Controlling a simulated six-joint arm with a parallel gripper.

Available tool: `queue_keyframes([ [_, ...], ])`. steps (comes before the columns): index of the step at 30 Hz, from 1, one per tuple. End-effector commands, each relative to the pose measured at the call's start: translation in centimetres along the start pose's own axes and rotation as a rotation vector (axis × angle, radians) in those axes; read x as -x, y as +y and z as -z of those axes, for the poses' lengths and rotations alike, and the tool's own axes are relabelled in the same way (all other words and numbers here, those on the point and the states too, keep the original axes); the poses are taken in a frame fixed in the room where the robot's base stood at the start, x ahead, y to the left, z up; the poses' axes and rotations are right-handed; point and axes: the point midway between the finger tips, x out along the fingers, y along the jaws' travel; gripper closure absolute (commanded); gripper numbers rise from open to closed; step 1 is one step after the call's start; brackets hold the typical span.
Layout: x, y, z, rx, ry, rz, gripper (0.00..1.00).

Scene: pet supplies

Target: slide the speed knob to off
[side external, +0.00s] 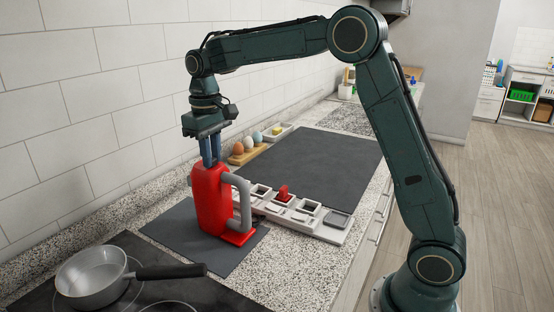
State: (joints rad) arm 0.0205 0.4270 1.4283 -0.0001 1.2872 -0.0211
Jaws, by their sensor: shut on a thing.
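A red appliance (210,208), which looks like a hand mixer, stands upright on a dark grey mat (180,222), with a grey handle (242,200) on its right side. My gripper (210,163) points straight down at the top of the red appliance. Its two blue fingers are close together and shut on a small part there, which fits the speed knob. The knob itself is hidden by the fingers, so its setting cannot be read.
A pale sectioned tray (325,234) with a red piece (283,193) lies right of the appliance. A pan (95,275) sits on the cooktop at front left. A tiled wall bounds the left.

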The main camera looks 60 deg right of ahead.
Motion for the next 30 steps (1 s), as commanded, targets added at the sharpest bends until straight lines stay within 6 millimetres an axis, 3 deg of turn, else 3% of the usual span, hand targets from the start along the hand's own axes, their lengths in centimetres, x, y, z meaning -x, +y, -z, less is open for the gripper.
queue_keyframes([
  [5, 0.1, 0.0, 1.16, 0.0, 0.004, 0.0, 1.0],
  [14, 0.11, 0.0, 1.34, 0.0, 0.008, 0.0, 1.0],
  [15, 0.11, 0.0, 1.34, 0.0, 0.008, 0.0, 0.75],
  [18, 0.09, -0.01, 1.3, 0.0, 0.006, 0.0, 0.58],
  [30, 0.29, 0.0, 1.24, 0.0, 0.003, 0.0, 0.58],
])
